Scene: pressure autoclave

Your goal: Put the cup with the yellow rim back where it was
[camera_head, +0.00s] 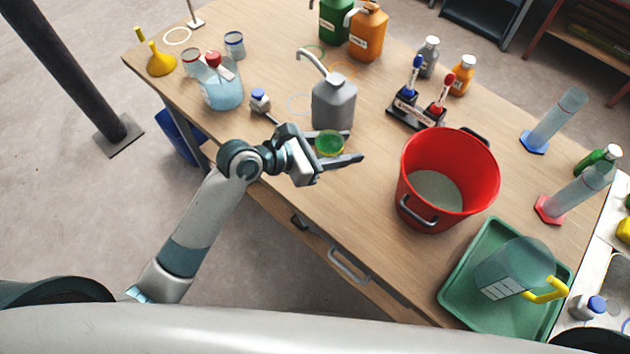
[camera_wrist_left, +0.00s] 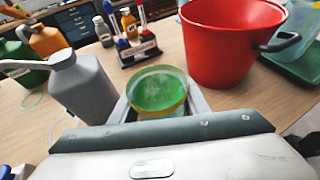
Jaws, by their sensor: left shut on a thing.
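The cup with the yellow rim (camera_head: 330,146) holds green contents and is between the fingers of my left gripper (camera_head: 350,146), which is shut on it. In the left wrist view the cup (camera_wrist_left: 158,93) shows its yellowish rim and green inside, with a finger on each side. It is over the front part of the table; whether its base touches the table I cannot tell. A pale yellow ring (camera_head: 177,36) marks the table's far left, near two other cups, one with a reddish rim (camera_head: 191,60) and one with a blue rim (camera_head: 234,44). My right gripper is not in view.
A grey jug (camera_head: 334,103) stands just behind the cup. A red bucket (camera_head: 476,165) is to the right. A flask (camera_head: 222,92), a small blue-capped bottle (camera_head: 260,101) and a yellow funnel (camera_head: 160,65) stand at the left. The table front between gripper and bucket is clear.

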